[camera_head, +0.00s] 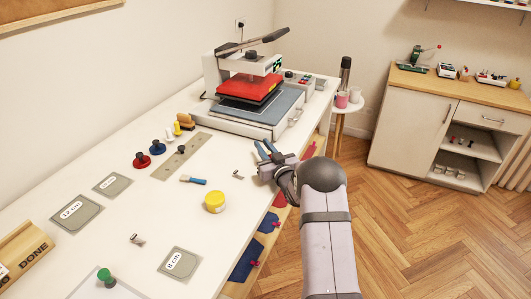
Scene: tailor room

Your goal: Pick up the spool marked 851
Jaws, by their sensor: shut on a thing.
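My gripper (264,150) is over the right side of the white table (120,222), in front of the heat press. Its two narrow blue-grey fingers point away from the camera. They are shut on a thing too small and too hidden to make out. I cannot read the marking 851 anywhere, and I cannot tell which thing is that spool.
A heat press (258,88) stands behind my gripper. A yellow round container (214,202), a blue-handled brush (194,180), red (141,160) and blue (157,147) knobbed pieces and grey labelled plates (180,263) lie on the table. The floor at right is clear.

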